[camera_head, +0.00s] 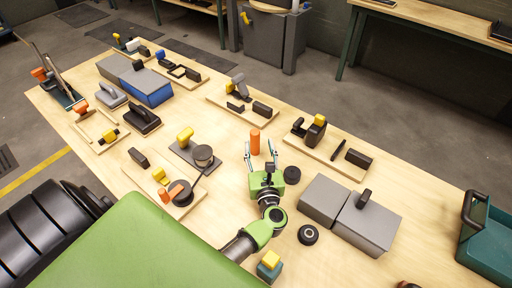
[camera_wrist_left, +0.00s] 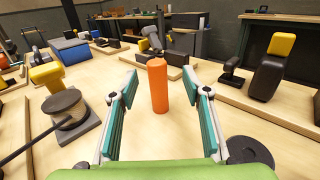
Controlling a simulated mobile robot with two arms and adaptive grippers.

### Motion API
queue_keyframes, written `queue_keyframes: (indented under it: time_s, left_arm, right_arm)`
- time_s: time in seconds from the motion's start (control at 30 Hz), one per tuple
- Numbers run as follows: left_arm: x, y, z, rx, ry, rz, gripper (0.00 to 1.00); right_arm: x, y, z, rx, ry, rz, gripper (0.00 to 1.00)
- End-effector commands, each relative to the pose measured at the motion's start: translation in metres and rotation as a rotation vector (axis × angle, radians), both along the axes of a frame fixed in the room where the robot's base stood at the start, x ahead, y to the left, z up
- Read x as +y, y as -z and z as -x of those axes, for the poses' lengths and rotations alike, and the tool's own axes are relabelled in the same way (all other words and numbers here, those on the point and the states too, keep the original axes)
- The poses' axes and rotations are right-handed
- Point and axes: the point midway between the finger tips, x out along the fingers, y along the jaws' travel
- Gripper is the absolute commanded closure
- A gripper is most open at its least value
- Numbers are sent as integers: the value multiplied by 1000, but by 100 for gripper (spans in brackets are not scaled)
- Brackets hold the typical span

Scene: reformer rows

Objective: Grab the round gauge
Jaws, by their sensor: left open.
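An orange upright cylinder (camera_head: 255,141), which I take for the round gauge, stands on the bench in the head view. My left gripper (camera_head: 260,150) is open, with its fingers pointing at it. In the left wrist view the orange cylinder (camera_wrist_left: 158,88) shows in the gap between the two teal-padded fingers of the left gripper (camera_wrist_left: 160,84). Neither finger looks to be touching it. It stands at or just past the fingertips. My right gripper is not in view.
A dark disc (camera_head: 292,175) lies right of my left gripper, and a black ring (camera_head: 308,235) lies nearer. Grey boxes (camera_head: 326,198) stand to the right. A yellow-topped fixture (camera_head: 186,136) stands left. Several boards with parts lie behind. Bare wood surrounds the cylinder.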

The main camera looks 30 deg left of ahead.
Motion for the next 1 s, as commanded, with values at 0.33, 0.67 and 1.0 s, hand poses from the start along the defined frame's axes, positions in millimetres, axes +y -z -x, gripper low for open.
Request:
queue_keyframes:
  time_s: [0.33,0.67,1.0]
  left_arm:
    - [13,11,-15,0,0,-3,56]
    - [45,9,-43,0,0,-3,56]
    - [53,12,-53,0,1,0,56]
  right_arm:
    - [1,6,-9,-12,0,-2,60]
    - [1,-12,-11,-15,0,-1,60]
    - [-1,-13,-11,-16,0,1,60]
